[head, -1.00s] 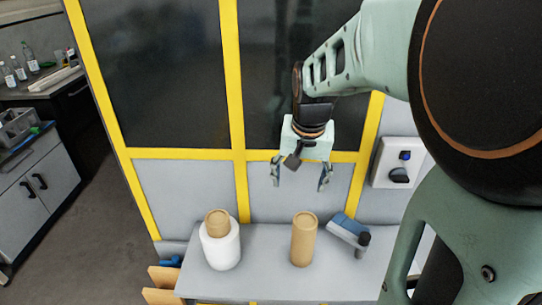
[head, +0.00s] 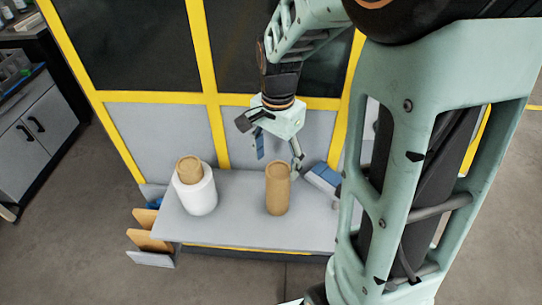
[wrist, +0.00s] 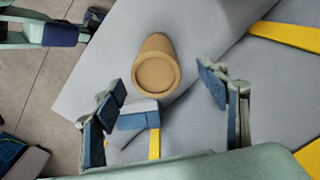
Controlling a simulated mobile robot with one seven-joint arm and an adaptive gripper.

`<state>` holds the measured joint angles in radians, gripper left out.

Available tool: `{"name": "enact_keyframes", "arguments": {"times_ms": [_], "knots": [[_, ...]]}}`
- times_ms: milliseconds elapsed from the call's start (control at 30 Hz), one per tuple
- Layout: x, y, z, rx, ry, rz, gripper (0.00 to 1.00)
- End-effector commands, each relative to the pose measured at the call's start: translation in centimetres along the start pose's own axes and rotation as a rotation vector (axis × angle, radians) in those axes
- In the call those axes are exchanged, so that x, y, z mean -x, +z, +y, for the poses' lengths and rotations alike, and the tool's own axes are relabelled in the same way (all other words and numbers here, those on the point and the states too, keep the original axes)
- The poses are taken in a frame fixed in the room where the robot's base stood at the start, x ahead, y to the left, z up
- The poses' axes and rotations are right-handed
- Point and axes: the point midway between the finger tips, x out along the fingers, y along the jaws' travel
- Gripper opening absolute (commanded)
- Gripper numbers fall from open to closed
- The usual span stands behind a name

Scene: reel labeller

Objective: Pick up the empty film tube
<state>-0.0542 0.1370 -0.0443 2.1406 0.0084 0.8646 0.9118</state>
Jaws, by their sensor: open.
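The empty film tube is a plain brown cardboard cylinder (head: 277,192), upright on the grey shelf, right of the white roll. In the wrist view the tube (wrist: 155,68) shows its round end, ahead of and between the two fingers. My gripper (head: 278,157) is open and empty. It hangs above and slightly behind the tube, tilted, with its blue-padded fingers spread to either side. In the wrist view the gripper's fingertips (wrist: 160,93) are apart. No contact with the tube is visible.
A white film roll with a brown core (head: 197,190) stands to the left on the grey shelf (head: 235,225). A blue and grey device (head: 322,177) lies close to the tube's right. The yellow-framed cabinet (head: 212,100) rises behind. Brown panels (head: 150,240) stand at the shelf's left end.

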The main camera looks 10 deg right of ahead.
Motion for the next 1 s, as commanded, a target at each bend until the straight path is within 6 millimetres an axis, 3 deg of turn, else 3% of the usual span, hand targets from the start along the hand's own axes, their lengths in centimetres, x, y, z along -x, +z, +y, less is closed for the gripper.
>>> {"name": "enact_keyframes", "arguments": {"times_ms": [200, 367, 700, 1000], "knots": [[-3.5, 0.1, 0.1, 0.002, 0.003, -0.002, 0.67], [-4.5, 0.1, 0.2, 0.003, 0.002, -0.001, 0.67], [-8.9, 0.1, 0.7, 0.002, 0.002, -0.001, 0.67], [-9.4, 0.1, 0.7, 0.003, 0.000, 0.000, 0.67]]}}
